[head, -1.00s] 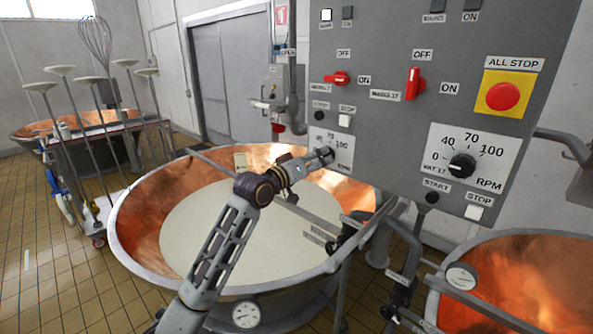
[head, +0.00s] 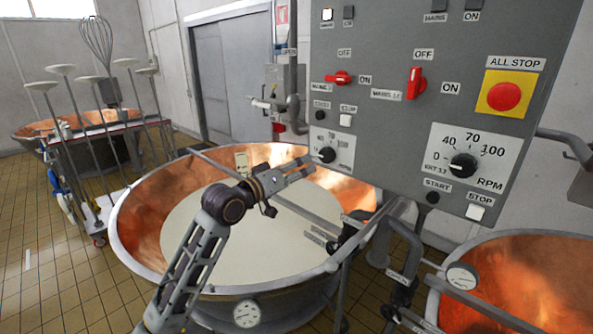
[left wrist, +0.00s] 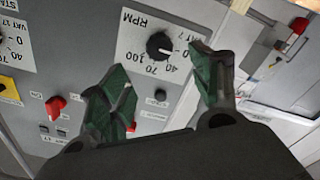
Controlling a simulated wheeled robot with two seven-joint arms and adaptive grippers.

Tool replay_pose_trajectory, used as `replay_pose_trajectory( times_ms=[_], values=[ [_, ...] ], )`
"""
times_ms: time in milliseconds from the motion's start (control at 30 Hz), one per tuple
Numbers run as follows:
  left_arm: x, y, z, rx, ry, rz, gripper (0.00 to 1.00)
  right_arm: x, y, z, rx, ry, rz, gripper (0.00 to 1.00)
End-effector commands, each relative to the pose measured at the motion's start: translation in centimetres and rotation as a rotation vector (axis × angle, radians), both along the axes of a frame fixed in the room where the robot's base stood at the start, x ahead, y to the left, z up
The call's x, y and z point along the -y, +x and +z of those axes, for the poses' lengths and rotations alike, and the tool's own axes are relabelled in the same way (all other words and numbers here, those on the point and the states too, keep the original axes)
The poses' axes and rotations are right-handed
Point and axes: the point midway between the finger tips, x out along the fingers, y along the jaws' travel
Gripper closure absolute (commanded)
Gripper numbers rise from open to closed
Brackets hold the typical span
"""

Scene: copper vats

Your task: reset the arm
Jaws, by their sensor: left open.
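My left gripper (head: 306,163) is open and empty in the head view, over the copper vat and just left of the grey control panel (head: 385,120). In the left wrist view its two green-padded fingers (left wrist: 165,85) are spread apart. The panel's left black speed knob (head: 327,155) is close to the fingertips but apart from them. The same kind of black knob shows between the fingers in the left wrist view (left wrist: 159,45), with a white RPM dial around it. My right gripper is not in view.
The near copper vat (head: 128,215) holds pale liquid, with a bar across it. A second copper vat (head: 530,290) stands at the lower right. The panel also has red switches (head: 415,83) and an all-stop button (head: 503,96). A trolley with long tools (head: 100,160) stands left.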

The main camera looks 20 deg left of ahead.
Motion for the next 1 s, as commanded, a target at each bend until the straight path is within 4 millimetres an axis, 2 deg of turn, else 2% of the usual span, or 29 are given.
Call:
replay_pose_trajectory(
  times_ms=[467, 633, 767, 867, 1000],
  values=[
    [0.0, 0.0, 0.0, 0.000, 0.000, 0.000, 0.37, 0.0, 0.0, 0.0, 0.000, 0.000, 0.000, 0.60],
    [-0.3, 0.5, -1.1, -0.014, 0.003, 0.008, 0.37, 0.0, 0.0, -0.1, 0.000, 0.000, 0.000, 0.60],
    [-1.0, 1.8, -3.8, -0.046, 0.010, 0.029, 0.37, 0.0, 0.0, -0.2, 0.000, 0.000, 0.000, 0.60],
    [-1.8, 3.1, -7.3, -0.089, 0.020, 0.052, 0.37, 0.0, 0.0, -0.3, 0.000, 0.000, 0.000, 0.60],
    [-3.1, 4.8, -13.2, -0.157, 0.044, 0.089, 0.37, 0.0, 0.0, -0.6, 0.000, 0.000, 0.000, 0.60]
  ],
)
